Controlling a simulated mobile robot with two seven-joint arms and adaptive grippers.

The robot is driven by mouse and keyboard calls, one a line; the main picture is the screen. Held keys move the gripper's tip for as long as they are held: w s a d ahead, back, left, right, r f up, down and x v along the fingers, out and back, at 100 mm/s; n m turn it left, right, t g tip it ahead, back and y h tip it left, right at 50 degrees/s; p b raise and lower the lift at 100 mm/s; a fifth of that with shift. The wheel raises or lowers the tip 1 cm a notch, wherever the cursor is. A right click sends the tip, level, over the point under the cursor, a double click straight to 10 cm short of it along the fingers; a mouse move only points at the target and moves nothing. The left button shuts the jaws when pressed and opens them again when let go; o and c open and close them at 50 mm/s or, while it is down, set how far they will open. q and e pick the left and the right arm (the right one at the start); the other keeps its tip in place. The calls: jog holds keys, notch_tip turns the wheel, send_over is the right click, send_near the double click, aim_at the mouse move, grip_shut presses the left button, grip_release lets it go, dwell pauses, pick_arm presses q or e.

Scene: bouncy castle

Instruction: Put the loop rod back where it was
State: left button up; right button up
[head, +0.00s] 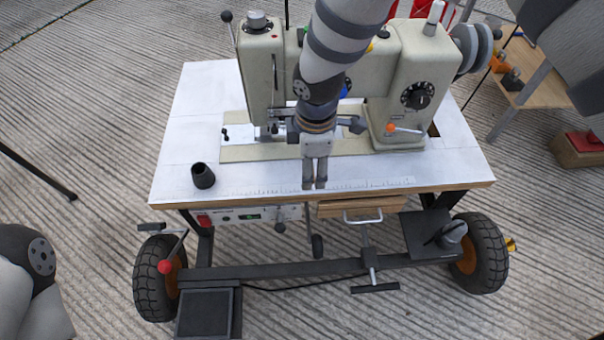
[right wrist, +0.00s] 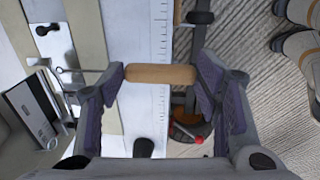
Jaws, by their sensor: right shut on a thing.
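My right gripper (head: 315,184) hangs over the front part of a white sewing table, in front of the sewing machine (head: 262,75). In the right wrist view it is shut on the loop rod (right wrist: 160,74). The rod's tan wooden handle lies crosswise between the two purple finger pads (right wrist: 166,84). A thin metal shaft runs left from the handle, partly hidden behind the finger; its loop end is not clear. In the head view I cannot make out the rod. My left gripper is not in view.
The white tabletop (head: 190,115) has a ruler strip (head: 370,184) along its front. A dark cone-shaped cup (head: 203,176) stands at the front left. A wooden drawer (head: 335,208) hangs below the front edge. The tabletop's left side is mostly clear.

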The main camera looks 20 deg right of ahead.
jog(key=w+f, duration=0.2)
jog(key=w+f+b, duration=0.1)
jog(key=f, duration=0.1)
jog(key=shift+a+f, duration=0.1)
jog(key=shift+a, duration=0.25)
jog(key=f, duration=0.1)
jog(key=f+b, duration=0.1)
jog(key=f, duration=0.1)
jog(key=shift+w+f, duration=0.2)
jog(key=shift+f, duration=0.1)
jog(key=shift+r, duration=0.15)
jog(key=o, duration=0.7)
jog(key=shift+f, duration=0.2)
jog(key=o, duration=0.4)
